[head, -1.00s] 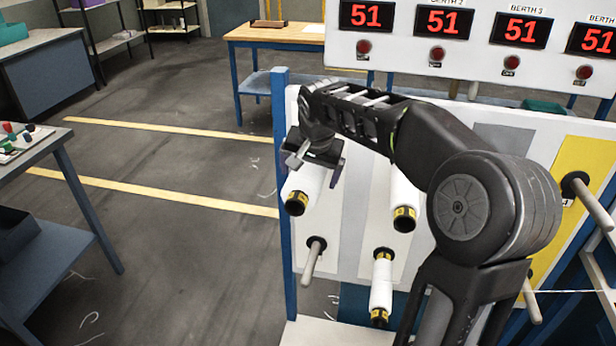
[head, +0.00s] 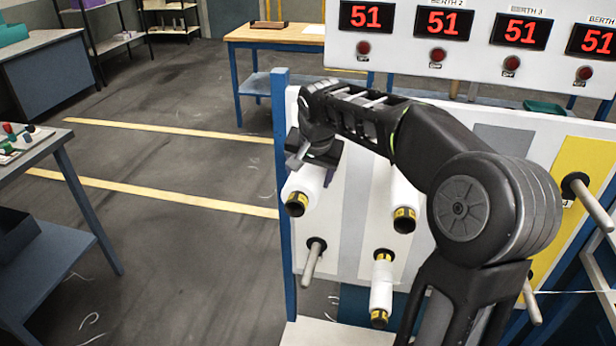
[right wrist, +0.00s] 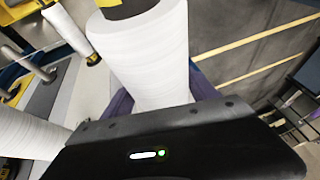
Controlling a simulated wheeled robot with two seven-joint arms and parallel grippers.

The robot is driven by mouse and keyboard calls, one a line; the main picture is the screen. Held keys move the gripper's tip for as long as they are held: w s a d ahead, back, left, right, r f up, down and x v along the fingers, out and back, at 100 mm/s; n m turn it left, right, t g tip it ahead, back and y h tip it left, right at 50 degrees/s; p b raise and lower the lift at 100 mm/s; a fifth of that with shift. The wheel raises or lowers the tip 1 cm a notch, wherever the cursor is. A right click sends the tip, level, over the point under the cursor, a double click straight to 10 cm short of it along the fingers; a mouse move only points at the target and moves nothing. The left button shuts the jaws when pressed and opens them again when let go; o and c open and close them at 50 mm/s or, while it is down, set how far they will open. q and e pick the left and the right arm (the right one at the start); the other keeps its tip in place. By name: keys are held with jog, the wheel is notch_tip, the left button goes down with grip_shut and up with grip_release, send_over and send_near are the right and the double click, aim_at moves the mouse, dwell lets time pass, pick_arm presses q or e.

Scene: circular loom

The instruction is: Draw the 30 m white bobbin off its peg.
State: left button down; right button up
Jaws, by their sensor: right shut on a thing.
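A white bobbin (head: 308,183) with a black and yellow end sits at the upper left of the peg panel in the head view. My right gripper (head: 312,165) reaches over from the right and is shut on it near its upper part. In the right wrist view the same white bobbin (right wrist: 150,55) stands large between the jaws, and its dark end shows at the top. Its peg is hidden. I cannot read a length on any bobbin. My left gripper is in neither view.
Another white bobbin (head: 402,190) hangs to the right, and one (head: 382,285) hangs lower. An empty peg (head: 312,262) juts out below the gripped bobbin. A blue post (head: 281,120) edges the panel (head: 440,210).

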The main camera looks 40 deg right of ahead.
grip_shut()
jog(key=shift+s+a, duration=0.1)
jog(key=shift+a, duration=0.05)
jog(key=shift+s+a+b, duration=0.25)
jog(key=shift+a+b, duration=0.05)
jog(key=shift+b, duration=0.05)
dwell(0.3)
